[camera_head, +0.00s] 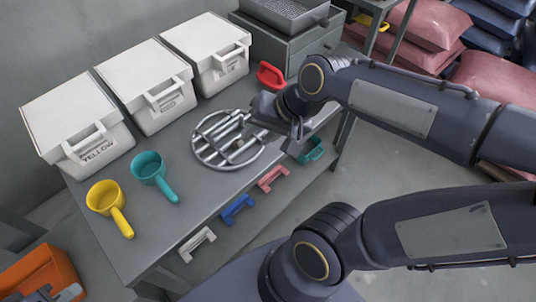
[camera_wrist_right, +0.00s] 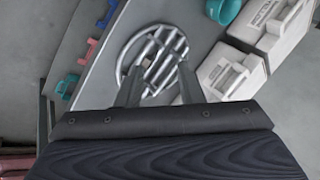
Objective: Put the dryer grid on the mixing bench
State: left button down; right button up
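The dryer grid (camera_head: 226,140), a round metal ring with bars across it, lies on a grey bench (camera_head: 150,228). I cannot tell whether this is the mixing bench. In the right wrist view the grid (camera_wrist_right: 152,58) is straight ahead of the fingers. My right gripper (camera_head: 284,122) is at the right side of the grid. Its fingers stand apart in the right wrist view (camera_wrist_right: 158,85), with part of the grid showing between them. I cannot tell whether they touch it. My left arm shows at the bottom right, but its gripper is outside the picture.
Three white lidded boxes (camera_head: 150,80) stand along the back. A yellow scoop (camera_head: 106,199) and a teal scoop (camera_head: 151,169) lie left of the grid. Several coloured handles (camera_head: 238,208) line the front edge.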

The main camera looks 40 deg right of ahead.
jog(key=s+a+f+n, duration=0.1)
jog(key=s+a+n, duration=0.1)
jog(key=s+n, duration=0.4)
jog(key=shift+s+a+f, duration=0.15)
jog(key=shift+s+f, duration=0.05)
jog(key=shift+s, duration=0.4)
